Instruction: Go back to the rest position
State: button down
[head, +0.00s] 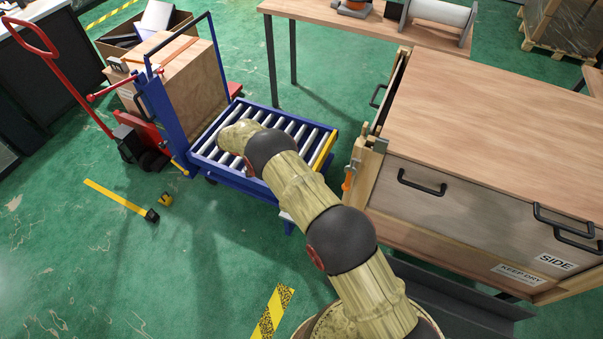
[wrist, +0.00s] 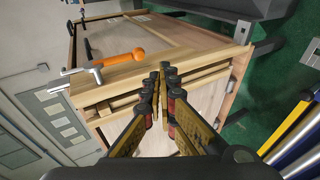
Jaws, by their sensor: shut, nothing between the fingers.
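My gripper (wrist: 160,82) shows in the wrist view with its two fingers together and nothing between them. Its tips appear in front of the wooden crate (wrist: 205,88), near its upper edge; I cannot tell whether they touch it. In the head view my arm reaches up and left over the blue roller cart, and the gripper itself is hidden.
The large wooden crate (head: 480,105) with black handles stands right of my arm. The blue roller cart (head: 321,148) is under the arm. An orange-handled clamp (wrist: 125,58) sticks out at the crate. A red pallet truck (head: 88,100) stands left. Green floor is open at lower left.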

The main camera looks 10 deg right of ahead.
dwell(0.5)
jog(key=s+a+f+n+y, duration=0.2)
jog(key=s+f+n+y, duration=0.15)
jog(key=s+n, duration=0.3)
jog(key=s+d+r+t+y, duration=0.2)
jog(key=s+d+r+t, duration=0.1)
jog(key=s+r, duration=0.6)
jog(key=s+d+r+t+y, duration=0.3)
jog(key=s+r, duration=0.5)
jog(key=r, duration=0.9)
jog(key=s+d+r+t+y, duration=0.3)
jog(key=s+r, duration=0.6)
jog(key=r, duration=0.4)
jog(key=shift+s+r+m+t, duration=0.15)
jog(key=shift+s+m+t, duration=0.2)
jog(key=shift+t, duration=0.55)
